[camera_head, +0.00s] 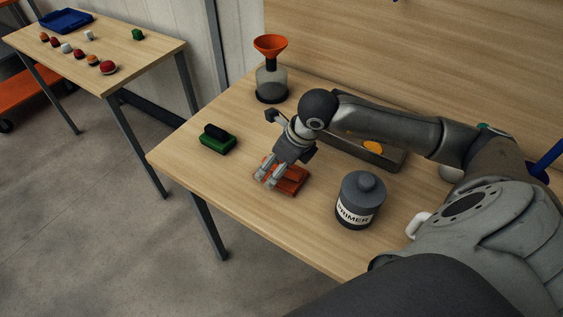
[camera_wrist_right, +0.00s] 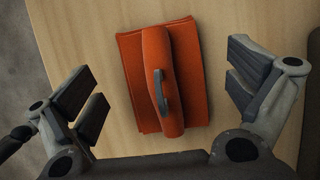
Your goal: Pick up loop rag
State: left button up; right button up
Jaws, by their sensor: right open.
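The loop rag (camera_head: 294,183) is an orange-red folded cloth lying on the near table, left of the primer can. In the right wrist view the rag (camera_wrist_right: 193,75) lies flat, with a rolled ridge down its middle and a dark loop on it. My right gripper (camera_head: 267,179) is over the rag, pointing down at it and hiding part of it in the head view. Its fingers are open, one on each side of the rag, with clear space between them and the cloth. My left gripper is not in view.
A primer can (camera_head: 358,203) stands right of the rag. A green block with a black top (camera_head: 217,142) lies to the left. A bottle with an orange funnel (camera_head: 271,82) and a grey tray (camera_head: 385,161) are behind. Another table (camera_head: 140,62) holds small items.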

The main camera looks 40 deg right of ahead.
jog(key=shift+x, duration=0.9)
jog(key=shift+r, duration=0.1)
jog(key=shift+c, duration=0.6)
jog(key=c, duration=1)
jog(key=shift+o, duration=0.2)
